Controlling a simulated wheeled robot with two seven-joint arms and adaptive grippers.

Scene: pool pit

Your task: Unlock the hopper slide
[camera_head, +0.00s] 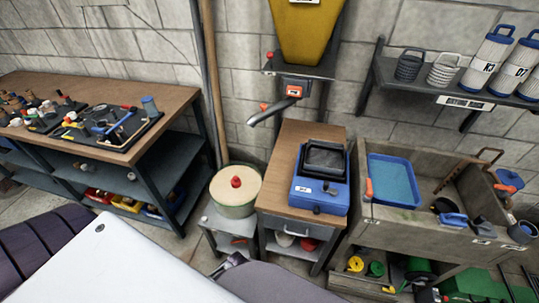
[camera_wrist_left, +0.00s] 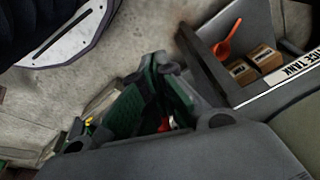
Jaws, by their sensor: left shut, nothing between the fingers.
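The yellow hopper (camera_head: 305,28) hangs on the wall at the top centre of the head view. Beneath it is an orange-framed slide unit (camera_head: 294,89). A grey spout or lever with a red knob (camera_head: 268,110) slants down to the left of it. Another small red knob sits on the dark plate's left side. A small dark gripper part (camera_head: 231,262), which I take for my left gripper, shows low in the head view. It is shut and empty, well below and apart from the hopper. My right gripper is not in view. Fine latch details are too small to tell.
Below the hopper, a blue scale-like device (camera_head: 320,190) stands on a wooden cabinet (camera_head: 286,157). A lidded pot (camera_head: 235,190) is left of it. A stone sink (camera_head: 420,231) with a blue tray (camera_head: 393,181) is right. A cluttered workbench (camera_head: 165,91) stands left.

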